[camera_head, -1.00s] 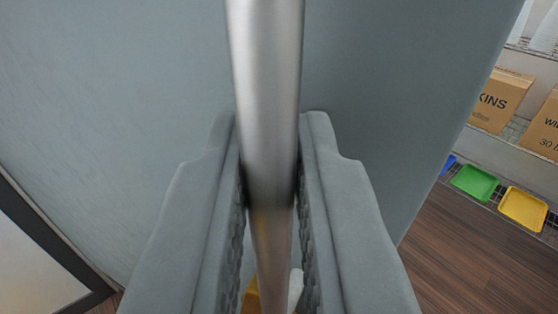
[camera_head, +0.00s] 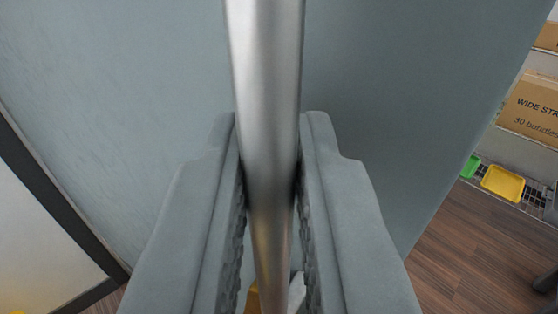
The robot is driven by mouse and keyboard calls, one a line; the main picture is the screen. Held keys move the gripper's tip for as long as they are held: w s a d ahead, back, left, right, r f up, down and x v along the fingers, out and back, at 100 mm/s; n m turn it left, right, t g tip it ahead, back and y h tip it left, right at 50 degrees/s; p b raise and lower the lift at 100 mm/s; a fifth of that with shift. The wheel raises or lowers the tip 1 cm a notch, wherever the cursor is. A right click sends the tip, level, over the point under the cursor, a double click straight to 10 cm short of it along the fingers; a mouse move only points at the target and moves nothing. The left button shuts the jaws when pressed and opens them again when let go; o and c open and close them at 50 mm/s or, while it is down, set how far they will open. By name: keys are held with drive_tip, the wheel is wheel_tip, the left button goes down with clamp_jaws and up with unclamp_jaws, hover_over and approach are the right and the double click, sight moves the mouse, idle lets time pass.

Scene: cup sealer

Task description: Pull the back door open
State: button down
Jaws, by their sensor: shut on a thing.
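The back door (camera_head: 400,110) is a grey-blue panel that fills most of the view. Its right edge slants down from the top right, and the room beyond shows past it. A round metal bar handle (camera_head: 266,70) runs from top to bottom in front of the door. My gripper (camera_head: 268,150) is shut on the handle, with one grey finger on each side of it. The lower end of the handle runs down between the fingers and out of the picture.
Beyond the door's right edge are a shelf with cardboard boxes (camera_head: 530,108), a yellow tray (camera_head: 503,183) and a green tray (camera_head: 470,166) on a rack. Brown wood floor (camera_head: 465,235) lies below, with clear room. A dark frame (camera_head: 60,205) borders a pale panel at left.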

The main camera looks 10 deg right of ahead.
drive_tip(key=shift+s+a+r, duration=0.1)
drive_tip(key=shift+s+a, duration=0.7)
drive_tip(key=shift+a, duration=0.3)
drive_tip(key=c, duration=1.5)
unclamp_jaws()
drive_tip(key=shift+w+a, duration=0.1)
drive_tip(key=shift+a, duration=0.05)
drive_tip(key=shift+c, duration=0.2)
drive_tip(key=v, duration=1.7)
drive_tip(key=shift+s, duration=0.2)
